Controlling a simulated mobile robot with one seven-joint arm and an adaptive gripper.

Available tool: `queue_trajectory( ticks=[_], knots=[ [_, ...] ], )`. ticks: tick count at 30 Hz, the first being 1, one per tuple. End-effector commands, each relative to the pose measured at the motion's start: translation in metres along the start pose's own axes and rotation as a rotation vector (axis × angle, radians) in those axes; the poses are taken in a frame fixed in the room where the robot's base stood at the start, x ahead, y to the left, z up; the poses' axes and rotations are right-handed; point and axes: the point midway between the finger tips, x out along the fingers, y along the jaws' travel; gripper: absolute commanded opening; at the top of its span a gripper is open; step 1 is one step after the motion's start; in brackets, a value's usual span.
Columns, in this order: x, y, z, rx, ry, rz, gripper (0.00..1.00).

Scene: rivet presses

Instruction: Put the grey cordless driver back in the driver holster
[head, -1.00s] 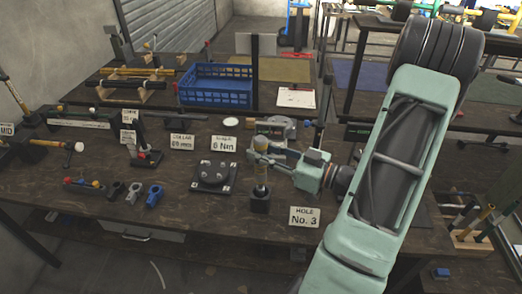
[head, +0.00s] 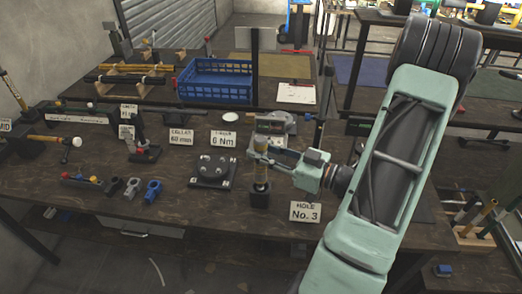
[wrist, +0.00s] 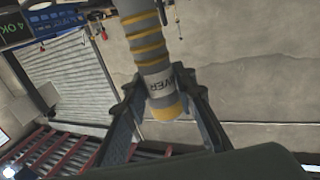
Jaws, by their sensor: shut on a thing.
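The grey cordless driver (head: 261,174), a grey upright cylinder with yellow bands, is at the middle of the bench in the head view. My gripper (head: 263,157) is shut on it from the right. In the wrist view the driver (wrist: 152,55) stands between both fingers of my gripper (wrist: 160,92), with part of a dark label showing. A small black block (head: 260,199), which looks like the driver holster, sits right under the driver. I cannot tell how far the driver's lower end is inside it.
A "HOLE No. 3" sign (head: 305,212) stands just right of the block. A dark plate with round studs (head: 213,169) lies to the left. A grey gauge-like device (head: 272,124) and a "6 Nm" sign (head: 223,139) stand behind. A blue crate (head: 214,80) is farther back.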

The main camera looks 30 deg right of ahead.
Motion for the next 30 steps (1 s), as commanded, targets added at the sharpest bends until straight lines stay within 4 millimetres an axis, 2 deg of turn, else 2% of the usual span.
queue_trajectory(
  ticks=[30],
  knots=[
    [0.001, 0.000, 0.024, -0.002, 0.003, -0.001, 0.00]
  ],
)
